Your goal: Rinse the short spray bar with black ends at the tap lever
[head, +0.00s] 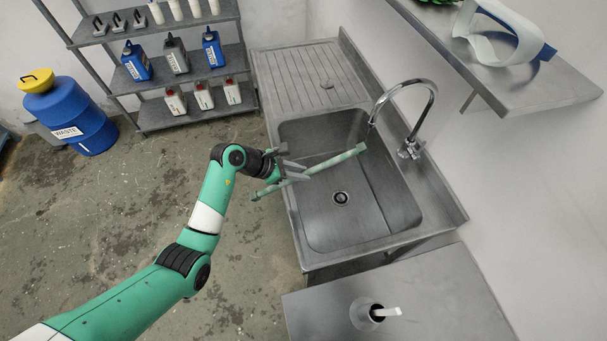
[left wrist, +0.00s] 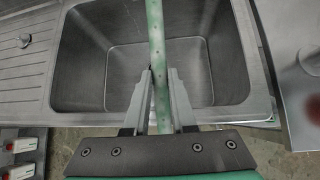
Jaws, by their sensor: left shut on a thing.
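My left gripper (head: 298,174) is shut on a pale green spray bar (head: 335,160), gripped partway along its length. The bar reaches over the sink basin, its far end below and near the spout of the curved tap (head: 431,100). Its near end sticks out past the sink's left edge. Both visible ends look green; I see no black on them. In the left wrist view the bar (left wrist: 157,45) runs up between the two fingers (left wrist: 160,85), with small holes along it. The tap lever (head: 410,149) is at the tap's base, right of the bar. My right gripper is not in view.
The sink basin (head: 375,205) is empty, with a drain in its floor. A ribbed drainboard (head: 290,85) lies behind it. A steel table (head: 440,305) with a small round fixture (head: 367,313) stands in front. A wall shelf (head: 510,75) overhangs at the upper right.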

